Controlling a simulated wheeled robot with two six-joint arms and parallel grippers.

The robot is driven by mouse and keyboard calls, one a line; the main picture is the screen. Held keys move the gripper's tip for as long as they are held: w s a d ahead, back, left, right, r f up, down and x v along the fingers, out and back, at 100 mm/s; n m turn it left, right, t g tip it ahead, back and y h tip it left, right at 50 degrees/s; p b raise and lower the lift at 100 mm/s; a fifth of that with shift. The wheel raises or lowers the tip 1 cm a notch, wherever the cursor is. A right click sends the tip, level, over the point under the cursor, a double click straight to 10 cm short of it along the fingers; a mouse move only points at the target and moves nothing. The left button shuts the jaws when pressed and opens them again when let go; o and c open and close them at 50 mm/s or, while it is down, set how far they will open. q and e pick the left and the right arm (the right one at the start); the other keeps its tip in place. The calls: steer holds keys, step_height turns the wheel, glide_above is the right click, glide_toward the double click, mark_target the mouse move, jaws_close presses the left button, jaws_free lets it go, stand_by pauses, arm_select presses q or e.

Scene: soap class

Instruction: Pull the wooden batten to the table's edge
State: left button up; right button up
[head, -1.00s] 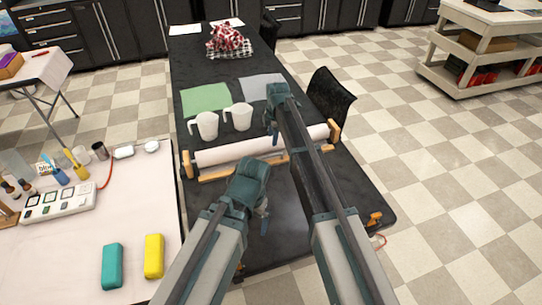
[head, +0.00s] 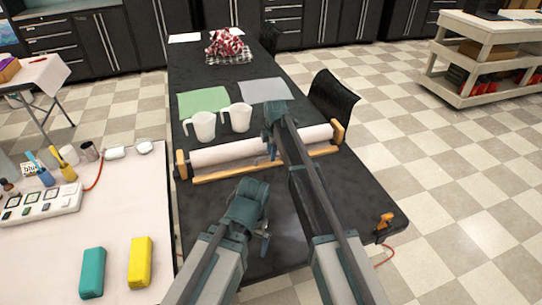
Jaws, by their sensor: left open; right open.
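The wooden batten (head: 225,175) is a thin, pale strip lying along the front of the white roll on the black table (head: 160,100). My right arm crosses over part of it. My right gripper (head: 272,152) is open and points down at the roll and batten near their middle; whether it touches either is unclear. My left gripper (head: 265,238) is open and empty over the bare table, on the near side of the batten and apart from it.
The white roll (head: 225,153) sits between wooden end pieces. Two white jugs (head: 237,118) stand behind it. An orange-handled tool (head: 384,221) lies at the right table edge. A white table with yellow (head: 140,262) and teal (head: 92,272) blocks adjoins at left.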

steer(key=shift+c, duration=0.3)
jaws_close()
stand_by(1.1)
